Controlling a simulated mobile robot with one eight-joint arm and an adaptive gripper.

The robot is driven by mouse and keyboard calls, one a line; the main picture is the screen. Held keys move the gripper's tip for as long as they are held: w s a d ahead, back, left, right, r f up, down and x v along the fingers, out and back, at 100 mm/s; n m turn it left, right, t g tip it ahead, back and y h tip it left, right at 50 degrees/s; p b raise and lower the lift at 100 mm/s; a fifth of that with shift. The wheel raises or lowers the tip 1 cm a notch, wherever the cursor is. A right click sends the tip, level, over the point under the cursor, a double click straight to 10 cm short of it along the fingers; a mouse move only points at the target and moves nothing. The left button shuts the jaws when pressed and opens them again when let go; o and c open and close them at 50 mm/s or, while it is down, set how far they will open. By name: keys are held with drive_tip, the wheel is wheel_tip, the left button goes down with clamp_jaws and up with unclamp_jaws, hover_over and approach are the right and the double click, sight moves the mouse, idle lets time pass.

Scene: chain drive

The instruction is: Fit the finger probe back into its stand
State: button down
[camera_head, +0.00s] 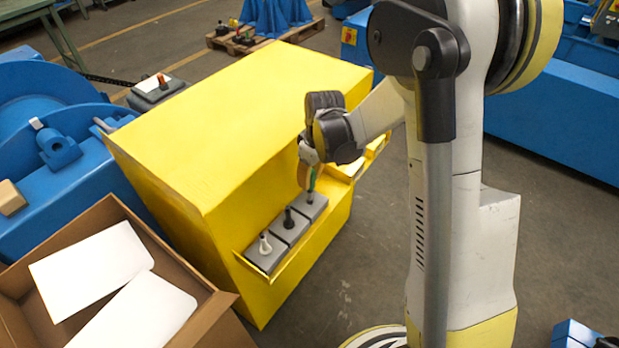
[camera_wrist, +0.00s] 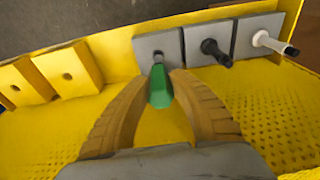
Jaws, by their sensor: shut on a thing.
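The finger probe, with a green handle (camera_wrist: 160,92) and a thin grey shaft, is held between the two tan fingers of my gripper (camera_wrist: 161,84). In the head view the green probe (camera_head: 312,179) points down, close to upright, under my gripper (camera_head: 308,168). Its tip is at the grey stand block (camera_head: 316,209) at the right end of the row. The wrist view shows this block (camera_wrist: 144,48) too, with the shaft meeting its face near the middle. How deep the tip sits, if in the hole at all, I cannot tell.
Beside it, two more grey blocks hold a black probe (camera_head: 288,217) and a white probe (camera_head: 265,243). They sit on a ledge of the yellow cabinet (camera_head: 220,110). Yellow blocks with holes (camera_wrist: 68,75) lie on the other side. An open cardboard box (camera_head: 215,312) stands at left.

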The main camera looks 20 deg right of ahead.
drive_tip(key=shift+f+b, duration=1.85)
drive_tip(key=shift+f, duration=0.25)
drive_tip(key=c, duration=1.2)
unclamp_jaws()
drive_tip(key=shift+r, duration=0.1)
drive_tip(key=r, duration=0.4)
drive_tip(key=s+r, duration=0.1)
drive_tip(key=r, duration=0.3)
drive_tip(key=d+r, duration=0.1)
drive_tip(key=r, duration=0.2)
drive_tip(key=shift+s+r, duration=0.2)
drive_tip(key=shift+r, duration=0.2)
